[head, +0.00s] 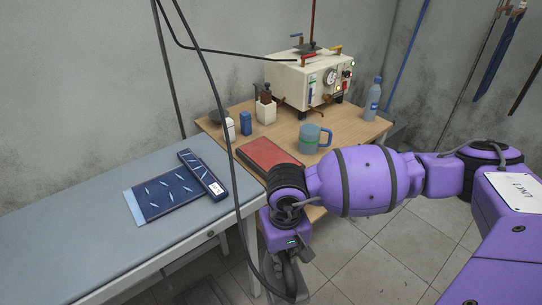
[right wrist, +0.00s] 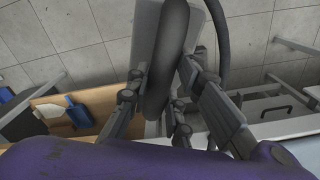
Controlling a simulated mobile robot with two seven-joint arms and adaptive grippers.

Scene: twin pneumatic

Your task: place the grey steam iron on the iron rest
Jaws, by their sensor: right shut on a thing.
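My right gripper (head: 289,262) hangs low in front of the wooden table, beside the right end of the padded ironing table. In the right wrist view (right wrist: 163,78) its fingers are shut on the dark handle of the grey steam iron (right wrist: 148,38). The iron is held in the air above the tiled floor. In the head view the iron (head: 286,282) is mostly hidden by the gripper. A flat red pad (head: 270,153) lies on the wooden table's front part; I cannot tell for sure whether it is the iron rest. My left gripper is not in view.
The ironing table (head: 80,205) holds folded blue cloth (head: 165,196). On the wooden table (head: 350,128) stand a blue-grey mug (head: 312,138), a bottle (head: 373,100), small containers and a cream steam boiler (head: 300,82). A black hose (head: 222,120) hangs down past the table's left side.

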